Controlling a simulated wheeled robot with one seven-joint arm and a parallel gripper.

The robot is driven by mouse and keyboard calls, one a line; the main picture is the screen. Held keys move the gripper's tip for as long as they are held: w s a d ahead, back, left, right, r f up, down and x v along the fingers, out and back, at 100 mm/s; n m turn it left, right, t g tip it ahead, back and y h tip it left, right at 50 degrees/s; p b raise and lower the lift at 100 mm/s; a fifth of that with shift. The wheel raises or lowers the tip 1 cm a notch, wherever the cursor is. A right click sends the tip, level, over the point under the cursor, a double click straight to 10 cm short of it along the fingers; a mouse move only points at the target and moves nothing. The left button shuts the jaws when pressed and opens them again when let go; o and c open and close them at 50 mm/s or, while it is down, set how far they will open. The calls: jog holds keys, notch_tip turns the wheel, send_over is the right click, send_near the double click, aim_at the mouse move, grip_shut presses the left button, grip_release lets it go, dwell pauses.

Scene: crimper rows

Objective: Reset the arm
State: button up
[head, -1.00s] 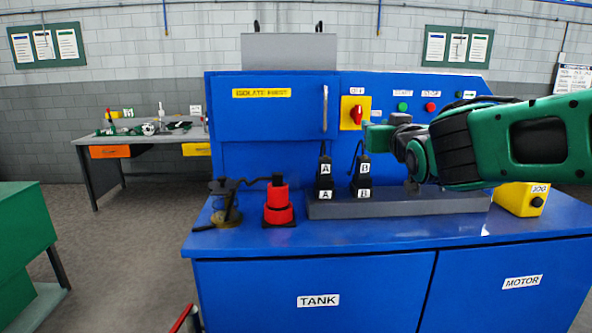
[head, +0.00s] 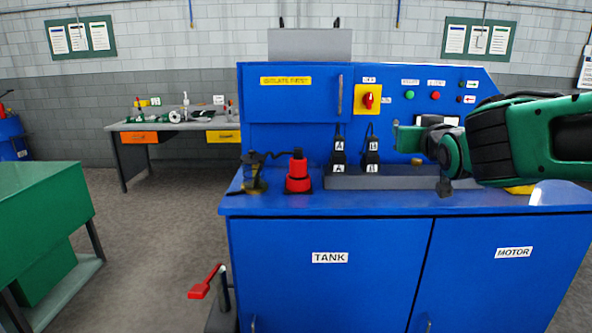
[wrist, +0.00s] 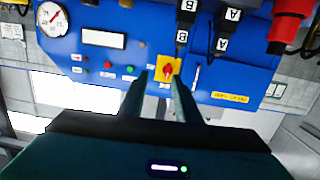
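My arm reaches in from the right in the head view, in front of the blue bench. My gripper (head: 402,138) points left there, and its fingers are small and hard to separate. In the wrist view the two fingers of my gripper (wrist: 160,82) stand apart with nothing between them. Beyond the fingertips is the red rotary switch on its yellow plate (wrist: 168,69). The same red switch (head: 368,100) shows in the head view, left of my gripper. The wrist picture is upside down.
The blue bench (head: 330,285) fills the middle and right. On it stand a red cylinder (head: 298,175), a brass-based device (head: 254,178) and black A and B connectors (head: 371,152). A red lever (head: 204,283) stands front left. A green cabinet (head: 40,215) is left, with open floor between.

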jog(key=s+d+f+m+g+h, duration=0.35)
jog(key=s+d+f+g, duration=0.55)
jog(key=s+d+f, duration=0.8)
jog(key=s+a+f+m+g+y, duration=0.1)
jog(key=s+f+g, duration=0.3)
jog(key=s, duration=0.7)
jog(key=s+a+f+m+g+y, duration=0.1)
jog(key=s+f+g+y, duration=0.2)
jog(key=s+f, duration=0.3)
jog(key=s+g, duration=0.1)
jog(key=s, duration=0.4)
jog(key=shift+f, duration=0.15)
jog(key=shift+m+y, duration=0.25)
jog(key=shift+w+f, duration=0.25)
jog(key=shift+w, duration=0.35)
